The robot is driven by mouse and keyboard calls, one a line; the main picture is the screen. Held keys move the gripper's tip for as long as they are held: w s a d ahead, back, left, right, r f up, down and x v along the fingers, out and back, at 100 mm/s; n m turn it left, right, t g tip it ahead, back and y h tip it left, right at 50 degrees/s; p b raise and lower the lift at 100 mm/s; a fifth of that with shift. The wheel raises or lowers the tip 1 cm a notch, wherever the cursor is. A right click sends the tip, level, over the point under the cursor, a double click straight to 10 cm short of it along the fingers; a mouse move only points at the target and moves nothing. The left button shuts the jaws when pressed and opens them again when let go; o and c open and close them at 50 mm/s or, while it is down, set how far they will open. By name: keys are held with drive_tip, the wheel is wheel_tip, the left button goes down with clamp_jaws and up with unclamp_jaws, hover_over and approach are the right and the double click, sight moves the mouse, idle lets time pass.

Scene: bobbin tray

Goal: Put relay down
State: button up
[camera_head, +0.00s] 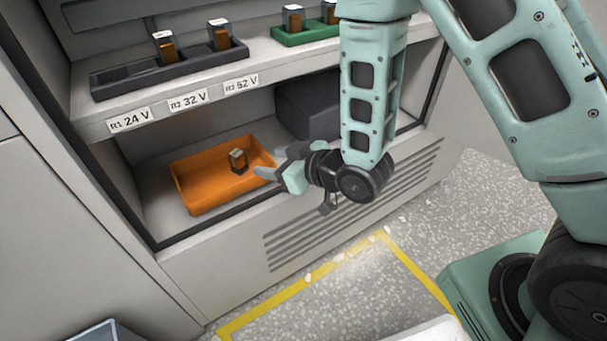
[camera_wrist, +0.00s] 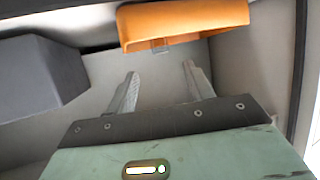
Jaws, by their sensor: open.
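A relay (camera_head: 238,161) with a dark base, an amber body and a pale top stands in the orange tray (camera_head: 190,195) on the lower shelf. My gripper (camera_head: 270,163) is at the right end of the tray, to the right of the relay and apart from it. In the wrist view my gripper (camera_wrist: 161,72) has its two fingers spread with nothing between them.
On the upper shelf, a dark rack (camera_head: 130,82) holds two relays and a green rack (camera_head: 300,36) holds more. Voltage labels (camera_head: 188,101) line the shelf edge. A dark grey box (camera_head: 308,105) stands behind my arm on the lower shelf and shows in the wrist view (camera_wrist: 40,75).

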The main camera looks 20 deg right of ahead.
drive_tip(key=s+d+r+g+h, duration=0.1)
drive_tip(key=s+r+g+h, duration=0.1)
drive_tip(key=s, duration=0.6)
drive_tip(key=s+d+r+g+h, duration=0.2)
drive_tip(key=s+r+g, duration=0.3)
drive_tip(key=s, duration=0.3)
drive_tip(key=s+d+r+g+h, duration=0.2)
drive_tip(key=s+r+g+h, duration=0.1)
drive_tip(key=s, duration=0.4)
drive_tip(key=shift+s+d+r+h, duration=0.25)
drive_tip(key=shift+s+r+h, duration=0.15)
drive_tip(key=shift+r, duration=0.45)
wheel_tip(320, 180, up, 33)
drive_tip(key=p, duration=3.3)
drive_tip(key=shift+r, duration=0.2)
